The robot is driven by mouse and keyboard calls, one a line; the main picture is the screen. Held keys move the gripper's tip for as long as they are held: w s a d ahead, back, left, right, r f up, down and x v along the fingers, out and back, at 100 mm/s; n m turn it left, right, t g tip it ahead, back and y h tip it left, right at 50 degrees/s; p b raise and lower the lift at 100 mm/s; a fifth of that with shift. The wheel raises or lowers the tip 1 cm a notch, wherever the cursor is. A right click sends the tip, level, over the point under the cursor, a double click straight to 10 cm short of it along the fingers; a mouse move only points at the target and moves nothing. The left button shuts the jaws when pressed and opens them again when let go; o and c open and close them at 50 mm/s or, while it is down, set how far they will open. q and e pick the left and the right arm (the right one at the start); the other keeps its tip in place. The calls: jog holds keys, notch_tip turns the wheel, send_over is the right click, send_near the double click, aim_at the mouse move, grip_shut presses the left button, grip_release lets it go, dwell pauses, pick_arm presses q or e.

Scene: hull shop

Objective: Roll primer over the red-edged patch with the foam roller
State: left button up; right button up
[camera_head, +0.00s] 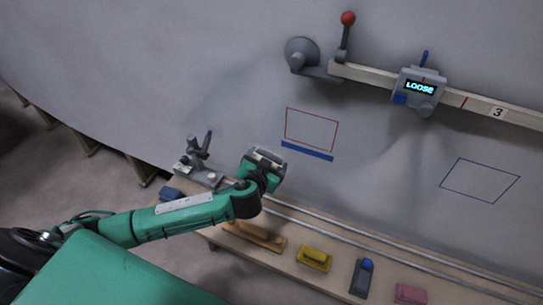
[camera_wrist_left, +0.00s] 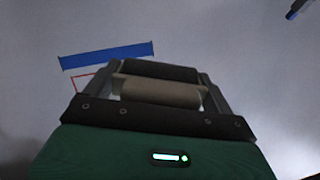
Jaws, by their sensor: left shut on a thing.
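The red-edged patch (camera_head: 311,130) is an outlined four-sided area on the grey hull wall, with a blue strip (camera_head: 307,151) along its lower edge. In the left wrist view, the blue strip (camera_wrist_left: 107,54) and part of the red outline (camera_wrist_left: 76,81) show at the upper left. My left gripper (camera_head: 266,163) is below and left of the patch, apart from it in the picture. It is shut on a pale beige cylinder, which looks like part of the foam roller (camera_wrist_left: 160,92); a dark bar lies beyond it. The rest of the roller is hard to make out. My right gripper is out of view.
A wooden bench (camera_head: 334,275) with rails runs below the wall. On it are a tan tool (camera_head: 254,236), a yellow block (camera_head: 314,258), a blue-grey item (camera_head: 361,278) and a pink block (camera_head: 410,294). A beam (camera_head: 365,76) carries a box (camera_head: 418,91) reading LOOSE. A blue-edged patch (camera_head: 480,180) is right.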

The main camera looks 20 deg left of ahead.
aim_at(273, 156)
pick_arm(q)
jog(key=t, duration=0.1)
jog(key=r+m+t+h, duration=0.1)
jog(key=w+r+t, duration=0.1)
jog(key=shift+d+r+h+b, duration=0.15)
jog(key=shift+d+h+b, duration=0.2)
jog(key=shift+h+b, duration=0.05)
jog(key=shift+d+r+m+t+h, duration=0.2)
jog(key=shift+r+m+t+h, duration=0.1)
jog(key=shift+w+r, duration=0.1)
jog(key=shift+w, duration=0.45)
jog(key=shift+w+d, duration=0.1)
jog(key=shift+w, duration=2.3)
jog(key=o, duration=0.5)
jog(key=shift+c, duration=0.2)
jog(key=c, duration=0.3)
jog(key=shift+c, duration=0.2)
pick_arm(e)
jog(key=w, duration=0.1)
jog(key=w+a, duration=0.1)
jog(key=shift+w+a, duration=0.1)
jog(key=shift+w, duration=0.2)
